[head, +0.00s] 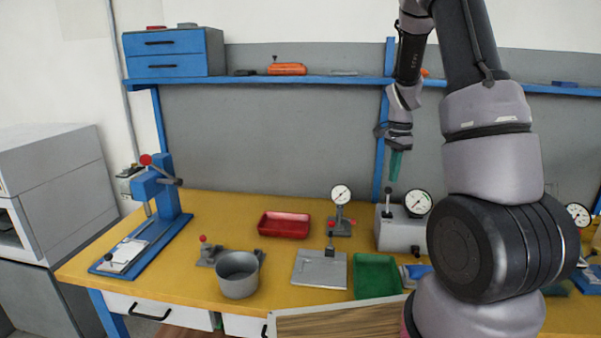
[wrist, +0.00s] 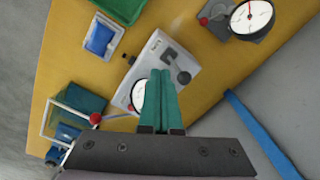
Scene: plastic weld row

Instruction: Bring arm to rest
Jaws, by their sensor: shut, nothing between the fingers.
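My arm is raised over the right part of the bench in the head view. My gripper (head: 395,165) points down with its green fingers together, in the air above the grey gauge box (head: 398,232). In the wrist view the green fingers of my gripper (wrist: 165,75) lie side by side with nothing between them. Behind them is the gauge box (wrist: 160,55), its dial partly hidden by the fingers. The fingers appear apart from the box.
The yellow bench (head: 210,215) holds a blue lever press (head: 150,215), a grey pot (head: 237,274), a red tray (head: 284,225) and a green tray (head: 377,277). A blue shelf (head: 330,79) runs behind. My arm hides part of the bench's right side.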

